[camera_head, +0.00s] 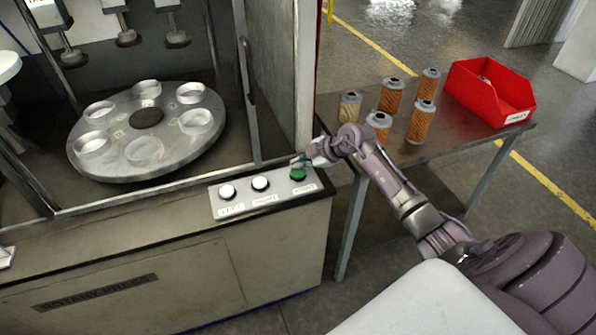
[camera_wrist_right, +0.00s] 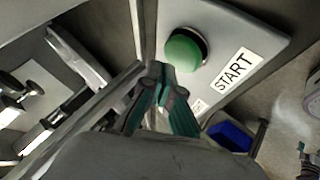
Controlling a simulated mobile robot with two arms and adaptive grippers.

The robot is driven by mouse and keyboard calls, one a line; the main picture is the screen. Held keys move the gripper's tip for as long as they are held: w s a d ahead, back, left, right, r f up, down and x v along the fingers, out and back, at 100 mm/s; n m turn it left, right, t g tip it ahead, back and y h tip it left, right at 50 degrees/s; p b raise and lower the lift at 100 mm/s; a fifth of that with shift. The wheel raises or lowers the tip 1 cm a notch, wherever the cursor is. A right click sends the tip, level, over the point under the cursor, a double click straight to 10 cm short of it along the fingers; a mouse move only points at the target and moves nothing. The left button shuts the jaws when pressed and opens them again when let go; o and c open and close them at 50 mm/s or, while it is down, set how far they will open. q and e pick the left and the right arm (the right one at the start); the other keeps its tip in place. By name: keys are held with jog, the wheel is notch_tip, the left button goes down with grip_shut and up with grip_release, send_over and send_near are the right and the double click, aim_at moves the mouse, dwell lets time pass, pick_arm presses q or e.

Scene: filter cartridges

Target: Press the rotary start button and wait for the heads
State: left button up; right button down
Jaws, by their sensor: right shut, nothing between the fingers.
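The green start button (camera_head: 298,174) is at the right end of a grey control panel (camera_head: 240,207) on the machine's front ledge. In the right wrist view the button (camera_wrist_right: 184,50) is large, beside a "START" label (camera_wrist_right: 235,72). My right gripper (camera_head: 303,162) is shut and empty, just above and beside the button. In the wrist view its fingertips (camera_wrist_right: 164,80) are close to the button's lower left edge; I cannot tell whether they touch it. The rotary table (camera_head: 147,132) carries several clear round cups under the press heads (camera_head: 127,37). My left gripper is not in view.
Two white buttons (camera_head: 228,191) sit left on the same panel. A side table (camera_head: 440,140) at right holds several orange filter cartridges (camera_head: 391,95), a pale one (camera_head: 349,107) and a red bin (camera_head: 492,92). A machine frame post stands left of my right gripper.

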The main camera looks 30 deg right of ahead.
aim_at(300, 173)
jog(key=shift+f, duration=0.15)
jog(key=shift+f, duration=0.25)
jog(key=shift+f, duration=0.65)
dwell(1.1)
jog(key=shift+r+p, duration=1.05)
jog(key=shift+p, duration=0.3)
notch_tip(300, 173, up, 5)
jog(key=p, duration=0.6)
